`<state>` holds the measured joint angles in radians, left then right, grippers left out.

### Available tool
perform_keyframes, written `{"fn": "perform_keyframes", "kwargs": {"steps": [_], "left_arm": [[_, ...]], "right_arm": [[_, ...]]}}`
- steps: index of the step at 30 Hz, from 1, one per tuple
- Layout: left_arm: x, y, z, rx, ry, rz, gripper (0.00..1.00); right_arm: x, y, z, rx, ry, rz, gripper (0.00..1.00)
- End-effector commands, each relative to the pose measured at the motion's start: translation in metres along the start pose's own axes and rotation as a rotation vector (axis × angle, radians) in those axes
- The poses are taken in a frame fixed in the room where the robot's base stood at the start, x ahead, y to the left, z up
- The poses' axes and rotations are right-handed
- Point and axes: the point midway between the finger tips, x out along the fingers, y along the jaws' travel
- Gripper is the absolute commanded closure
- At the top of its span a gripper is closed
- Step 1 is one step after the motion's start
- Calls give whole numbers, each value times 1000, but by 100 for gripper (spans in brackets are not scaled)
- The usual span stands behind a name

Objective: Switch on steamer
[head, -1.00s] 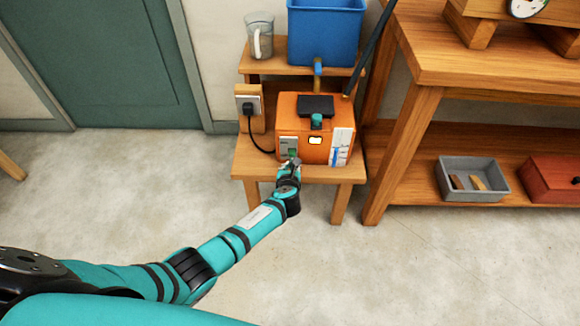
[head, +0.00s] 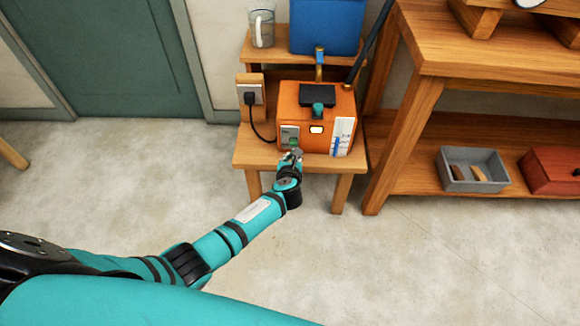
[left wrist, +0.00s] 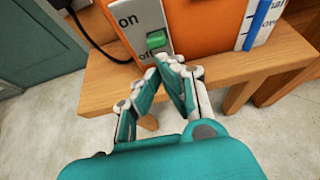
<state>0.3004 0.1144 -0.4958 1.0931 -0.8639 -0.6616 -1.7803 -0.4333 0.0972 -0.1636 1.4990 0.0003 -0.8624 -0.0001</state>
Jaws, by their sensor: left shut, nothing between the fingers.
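The orange steamer (head: 288,104) stands on a low wooden stand, with a dark lid and a small pale window on its front. Its switch plate (left wrist: 146,17) reads "on" at the top and a partly covered "of…" lower down. The green switch (left wrist: 157,40) sits low on the plate, beside the lower label; it also shows small in the head view (head: 294,142). My left gripper (left wrist: 167,62) is shut and empty, its fingertips just below the switch; I cannot tell whether they touch. It also shows in the head view (head: 293,154). My right gripper is not in view.
The wooden stand (head: 248,156) also holds a blue tank (head: 325,25) and a clear jug (head: 262,28). A black plug (head: 250,98) sits in a socket with its cord running to the steamer. A wooden workbench (head: 402,130) stands right. The floor in front is clear.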

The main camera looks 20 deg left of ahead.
Motion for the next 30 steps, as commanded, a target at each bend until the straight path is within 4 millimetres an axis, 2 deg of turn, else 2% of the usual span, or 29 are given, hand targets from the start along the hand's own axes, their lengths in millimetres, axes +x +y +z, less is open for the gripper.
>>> {"fn": "perform_keyframes", "kwargs": {"steps": [9, 15, 20, 30], "left_arm": [[-63, 0, -1, 0, 2, -3, 100], [-92, 0, -1, 2, 2, -2, 100], [-101, 0, 0, 2, 1, -1, 100], [-102, 0, 0, 1, 2, -1, 100]], "right_arm": [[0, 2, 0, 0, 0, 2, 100], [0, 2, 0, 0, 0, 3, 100], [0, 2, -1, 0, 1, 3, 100], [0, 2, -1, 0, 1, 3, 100]]}}
